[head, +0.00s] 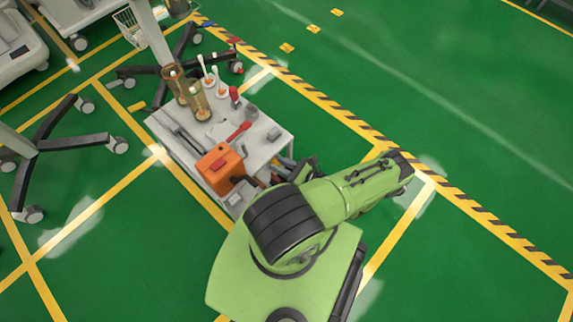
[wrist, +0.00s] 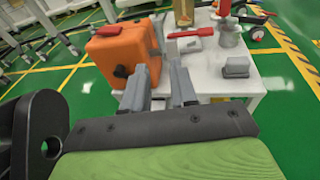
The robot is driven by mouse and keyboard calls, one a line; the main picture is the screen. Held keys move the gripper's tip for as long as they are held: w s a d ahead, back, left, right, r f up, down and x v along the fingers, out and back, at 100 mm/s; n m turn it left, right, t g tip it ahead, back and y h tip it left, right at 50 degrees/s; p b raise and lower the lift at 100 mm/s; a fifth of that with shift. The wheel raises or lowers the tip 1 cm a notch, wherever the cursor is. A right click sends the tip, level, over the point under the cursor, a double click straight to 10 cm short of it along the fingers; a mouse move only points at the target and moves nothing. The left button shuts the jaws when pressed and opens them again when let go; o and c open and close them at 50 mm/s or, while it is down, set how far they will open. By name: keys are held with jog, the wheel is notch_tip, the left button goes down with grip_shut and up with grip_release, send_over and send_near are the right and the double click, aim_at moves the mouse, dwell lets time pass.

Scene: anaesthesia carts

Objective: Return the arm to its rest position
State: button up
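My green arm (head: 335,205) reaches over the floor at the near edge of a small light-grey cart (head: 262,152) in the head view. My gripper (wrist: 160,84) shows in the wrist view with its two grey fingers apart and nothing visible between them. It points at the cart's near edge. In the head view my gripper is mostly hidden behind my arm. An orange case (head: 220,168) stands on the cart's near corner and shows left of the fingers in the wrist view (wrist: 115,50).
The cart also carries amber cylinders (head: 197,104), a red-handled tool (head: 239,131) and a small grey block (wrist: 236,67). Wheeled stand bases (head: 55,145) stand on the left. Green floor with yellow lines is free on the right (head: 470,170).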

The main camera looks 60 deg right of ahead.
jog(key=shift+s+a+r, duration=0.1)
jog(key=shift+s+r, duration=0.1)
jog(key=shift+s, duration=1)
